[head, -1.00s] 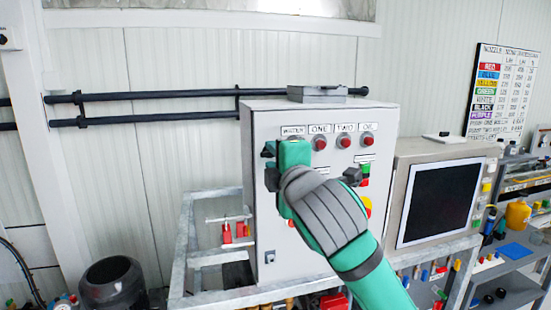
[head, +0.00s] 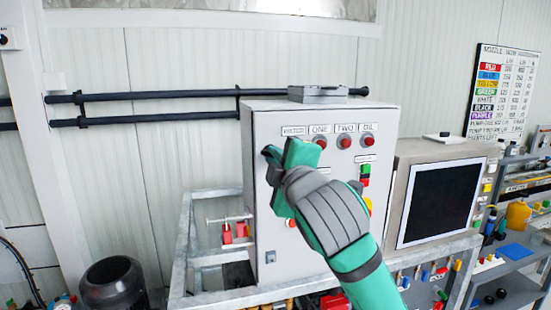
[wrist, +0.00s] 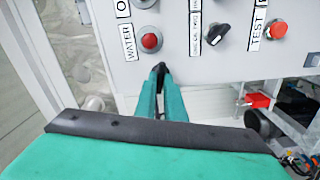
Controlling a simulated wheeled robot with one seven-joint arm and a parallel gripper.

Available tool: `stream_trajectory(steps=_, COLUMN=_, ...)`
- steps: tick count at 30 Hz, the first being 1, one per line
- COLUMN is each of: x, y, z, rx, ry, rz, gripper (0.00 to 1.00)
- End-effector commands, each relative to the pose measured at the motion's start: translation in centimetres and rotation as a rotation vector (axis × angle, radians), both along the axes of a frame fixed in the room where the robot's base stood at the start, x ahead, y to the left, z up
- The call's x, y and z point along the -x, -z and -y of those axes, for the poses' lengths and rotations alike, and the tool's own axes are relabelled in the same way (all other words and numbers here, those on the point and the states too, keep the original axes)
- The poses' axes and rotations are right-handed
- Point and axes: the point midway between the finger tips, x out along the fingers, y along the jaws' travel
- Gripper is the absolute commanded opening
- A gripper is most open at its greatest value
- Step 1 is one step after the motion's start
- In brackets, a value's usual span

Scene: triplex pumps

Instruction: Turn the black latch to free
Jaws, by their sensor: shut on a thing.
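My gripper (head: 284,172) is teal and grey and reaches to the upper left of the grey control cabinet's front. In the wrist view its two teal fingers (wrist: 161,88) are close together at the panel's edge, shut on a small black piece, the black latch (wrist: 159,70). In the head view the black latch (head: 270,153) shows just left of the fingers at the cabinet's left edge. The fingers and hand hide part of it, so its exact angle is hard to tell.
The cabinet (head: 260,225) carries red buttons (head: 319,142) and, in the wrist view, a black selector knob (wrist: 215,34) and a red TEST button (wrist: 276,29). A monitor (head: 440,203) stands to the right. A metal frame (head: 180,265) surrounds the cabinet's lower left.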

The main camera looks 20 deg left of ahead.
Motion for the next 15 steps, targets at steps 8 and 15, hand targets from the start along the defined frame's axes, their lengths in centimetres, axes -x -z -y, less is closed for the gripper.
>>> stream_trajectory(steps=8, x=-0.27, y=0.08, z=0.25, rx=-0.221, ry=0.007, rz=-0.151, gripper=0.0)
stream_trajectory(steps=15, x=-0.33, y=0.11, z=0.34, rx=-0.411, ry=0.007, rz=-0.28, gripper=0.0)
